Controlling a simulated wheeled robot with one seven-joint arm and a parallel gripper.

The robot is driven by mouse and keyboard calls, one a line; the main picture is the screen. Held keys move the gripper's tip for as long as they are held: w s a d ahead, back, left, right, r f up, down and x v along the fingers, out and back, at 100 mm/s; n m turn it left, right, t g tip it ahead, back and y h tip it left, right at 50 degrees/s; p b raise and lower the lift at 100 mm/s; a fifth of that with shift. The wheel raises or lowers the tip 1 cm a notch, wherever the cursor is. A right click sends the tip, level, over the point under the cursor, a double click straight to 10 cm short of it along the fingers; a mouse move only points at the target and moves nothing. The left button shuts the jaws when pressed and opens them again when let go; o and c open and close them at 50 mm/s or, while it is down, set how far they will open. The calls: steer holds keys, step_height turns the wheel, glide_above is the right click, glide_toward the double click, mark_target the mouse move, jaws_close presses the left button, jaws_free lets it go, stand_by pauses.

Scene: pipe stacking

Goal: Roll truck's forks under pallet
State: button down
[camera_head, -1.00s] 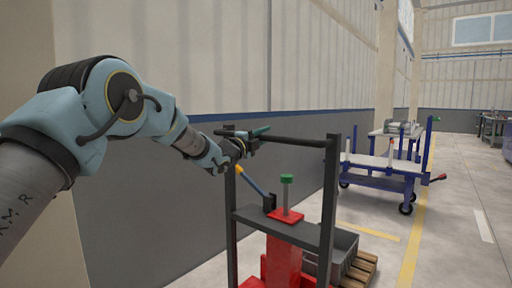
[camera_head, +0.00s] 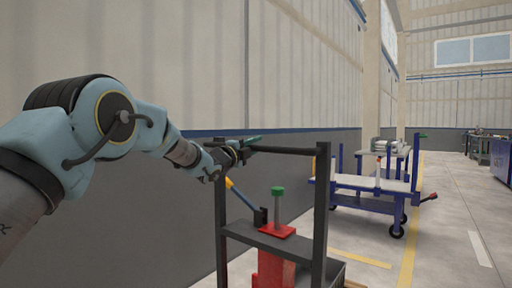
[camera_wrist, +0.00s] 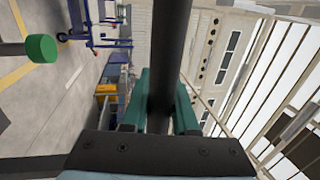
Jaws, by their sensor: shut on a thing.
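The truck has a black upright frame (camera_head: 321,205), a dark shelf (camera_head: 272,241) and a red body (camera_head: 270,268). A grey post with a green knob (camera_head: 277,190) stands on the shelf, beside a blue lever (camera_head: 247,203). My gripper (camera_head: 241,148) is shut on the truck's black top handle bar (camera_head: 290,149), near its left end. In the wrist view the teal fingers (camera_wrist: 160,100) sit on both sides of the bar. Only a sliver of the wooden pallet (camera_head: 355,284) shows at the bottom edge. The forks are out of view.
A blue cart (camera_head: 367,203) with a pale deck stands ahead to the right. A grey wall (camera_head: 300,175) runs along the left. Workbenches (camera_head: 484,147) stand far right. The floor right of the yellow line (camera_head: 407,265) is clear nearby.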

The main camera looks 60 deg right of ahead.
steer(key=shift+s+d+f, duration=0.1)
steer(key=shift+s+f, duration=0.1)
steer(key=c, duration=0.9)
jaws_free()
steer(key=shift+d, duration=0.1)
steer(key=shift+o, duration=1)
steer(key=shift+w, duration=0.1)
steer(key=shift+a, duration=0.2)
steer(key=shift+a, duration=0.25)
steer(key=a+f, duration=0.2)
steer(key=a, duration=0.8)
steer(key=shift+w+b, duration=0.25)
steer(key=shift+b, duration=0.2)
